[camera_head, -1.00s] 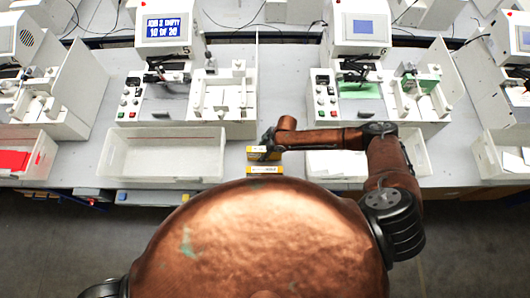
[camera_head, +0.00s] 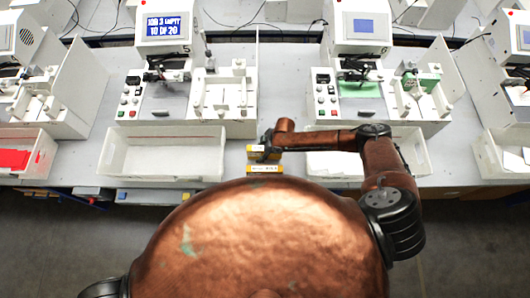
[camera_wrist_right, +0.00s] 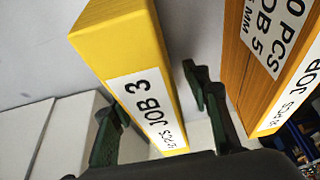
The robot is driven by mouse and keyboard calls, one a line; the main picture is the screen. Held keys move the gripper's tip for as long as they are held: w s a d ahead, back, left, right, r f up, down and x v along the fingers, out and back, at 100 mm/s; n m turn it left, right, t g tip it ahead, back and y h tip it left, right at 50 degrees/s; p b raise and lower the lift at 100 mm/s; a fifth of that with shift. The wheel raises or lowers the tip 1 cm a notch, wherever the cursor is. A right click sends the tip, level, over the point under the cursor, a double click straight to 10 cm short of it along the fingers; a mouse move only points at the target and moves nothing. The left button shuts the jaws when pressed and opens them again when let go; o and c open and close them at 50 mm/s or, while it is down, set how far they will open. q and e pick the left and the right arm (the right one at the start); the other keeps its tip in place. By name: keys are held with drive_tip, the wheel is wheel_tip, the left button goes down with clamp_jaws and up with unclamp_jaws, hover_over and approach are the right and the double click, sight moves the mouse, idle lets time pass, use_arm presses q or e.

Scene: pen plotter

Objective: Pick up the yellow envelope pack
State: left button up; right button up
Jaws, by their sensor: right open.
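The yellow envelope pack (camera_wrist_right: 112,50), with a white label reading JOB 3, stands between the two fingers of my right gripper (camera_wrist_right: 150,112) in the right wrist view. The fingers are open, one on each side of it; whether either touches it I cannot tell. In the head view the pack (camera_head: 255,149) shows near the table's front edge, partly covered by my right gripper (camera_head: 267,149). My left gripper is not in view.
An orange pack labelled JOB 5 (camera_wrist_right: 255,60) stands close beside the yellow one; it shows nearer the front edge in the head view (camera_head: 265,169). White trays (camera_head: 118,174) lie on either side. A machine screen (camera_head: 164,27) reads JOB 3 EMPTY.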

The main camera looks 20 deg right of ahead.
drive_tip(key=shift+c, duration=0.2)
clamp_jaws()
idle(0.4)
